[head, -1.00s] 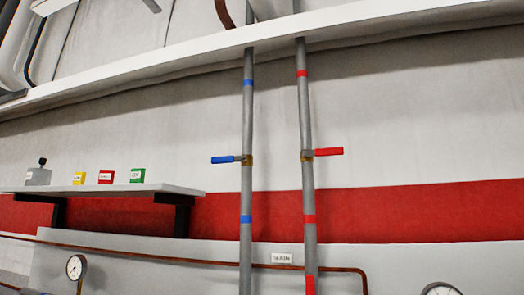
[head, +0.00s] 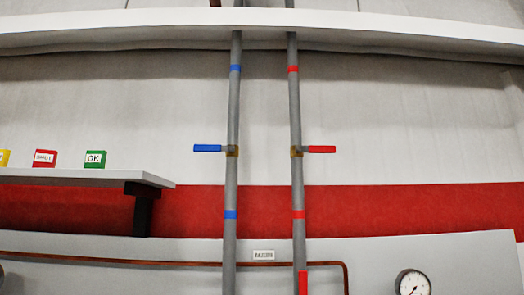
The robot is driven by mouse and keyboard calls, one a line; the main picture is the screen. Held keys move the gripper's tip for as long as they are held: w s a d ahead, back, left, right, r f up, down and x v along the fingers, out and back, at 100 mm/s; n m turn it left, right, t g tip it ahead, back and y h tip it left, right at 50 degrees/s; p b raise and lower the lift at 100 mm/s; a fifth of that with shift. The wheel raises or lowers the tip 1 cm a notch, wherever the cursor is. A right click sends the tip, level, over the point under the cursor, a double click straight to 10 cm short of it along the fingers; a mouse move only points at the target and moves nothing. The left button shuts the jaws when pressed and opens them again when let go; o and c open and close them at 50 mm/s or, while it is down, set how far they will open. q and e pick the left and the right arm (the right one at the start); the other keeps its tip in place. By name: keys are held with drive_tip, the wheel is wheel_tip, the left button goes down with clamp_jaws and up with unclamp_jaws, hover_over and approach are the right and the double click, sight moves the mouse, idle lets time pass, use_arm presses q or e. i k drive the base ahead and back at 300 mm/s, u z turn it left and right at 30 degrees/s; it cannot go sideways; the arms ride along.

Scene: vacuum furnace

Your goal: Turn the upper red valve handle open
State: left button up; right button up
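The upper red valve handle (head: 321,149) is in the head view, right of centre. It sticks out horizontally to the right from a brass valve (head: 296,152) on the right-hand grey pipe (head: 295,110), which has red bands. Another red piece (head: 303,283) shows on the same pipe at the bottom edge, partly cut off. A blue handle (head: 208,148) points left from the valve on the neighbouring pipe (head: 233,110), which has blue bands. Neither of my grippers is in view.
A shelf (head: 75,179) juts out at the left with yellow, red and green labelled blocks on it. A white ledge (head: 400,32) crosses above. A gauge (head: 413,284) and a small label plate (head: 263,255) are low down. The space before the red handle looks clear.

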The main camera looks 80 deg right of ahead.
sight(310, 148)
drive_tip(key=z, duration=0.05)
drive_tip(key=i, duration=0.15)
drive_tip(key=z, duration=2.95)
drive_tip(key=i, duration=0.5)
drive_tip(key=u, duration=0.1)
drive_tip(key=k, duration=0.5)
drive_tip(key=u, duration=2)
drive_tip(key=k, duration=0.45)
drive_tip(key=z, duration=0.2)
